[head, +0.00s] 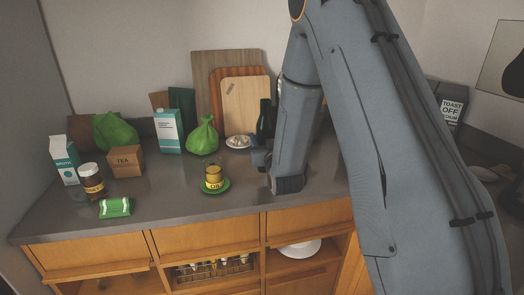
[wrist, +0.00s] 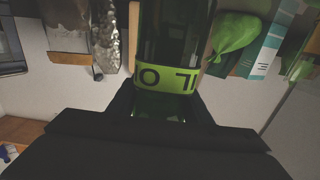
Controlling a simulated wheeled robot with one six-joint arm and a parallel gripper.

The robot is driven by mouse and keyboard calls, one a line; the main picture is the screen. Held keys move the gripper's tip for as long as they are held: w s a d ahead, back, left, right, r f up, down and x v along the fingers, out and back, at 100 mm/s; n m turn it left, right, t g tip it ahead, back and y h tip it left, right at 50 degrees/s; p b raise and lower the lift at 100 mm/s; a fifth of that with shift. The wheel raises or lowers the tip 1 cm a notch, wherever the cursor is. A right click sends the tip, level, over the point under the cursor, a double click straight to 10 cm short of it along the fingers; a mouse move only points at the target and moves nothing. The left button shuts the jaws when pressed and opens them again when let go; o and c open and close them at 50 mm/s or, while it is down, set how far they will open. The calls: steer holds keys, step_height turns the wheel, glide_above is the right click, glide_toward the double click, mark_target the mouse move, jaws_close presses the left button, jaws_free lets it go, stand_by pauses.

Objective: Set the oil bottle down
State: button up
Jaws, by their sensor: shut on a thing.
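The oil bottle (wrist: 172,35) is dark green glass with a lime band bearing black letters, and it fills the upper middle of the wrist view. My gripper (wrist: 162,106) is shut on it, with dark fingers on both sides of the glass. In the head view, a dark green bottle (head: 265,118) stands upright against the boards, just left of my arm, and seems to be the same one. My arm hides its lower part, and I cannot tell whether its base touches the counter.
On the counter (head: 160,205) are a yellow-labelled container (head: 213,177) on a green dish, a green bag (head: 203,138), a teal-white carton (head: 168,131), a small white dish (head: 238,142), a tea box (head: 126,161), a jar (head: 92,182) and a green packet (head: 115,207). The front-middle counter has bare room.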

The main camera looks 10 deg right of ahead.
steer(key=shift+a+f+p, duration=0.1)
steer(key=shift+f+p, duration=0.5)
steer(key=shift+f, duration=1.6)
steer(key=shift+f, duration=0.15)
steer(key=o, duration=1.4)
steer(key=shift+o, duration=0.3)
steer(key=s+b, duration=0.4)
steer(key=s, duration=0.8)
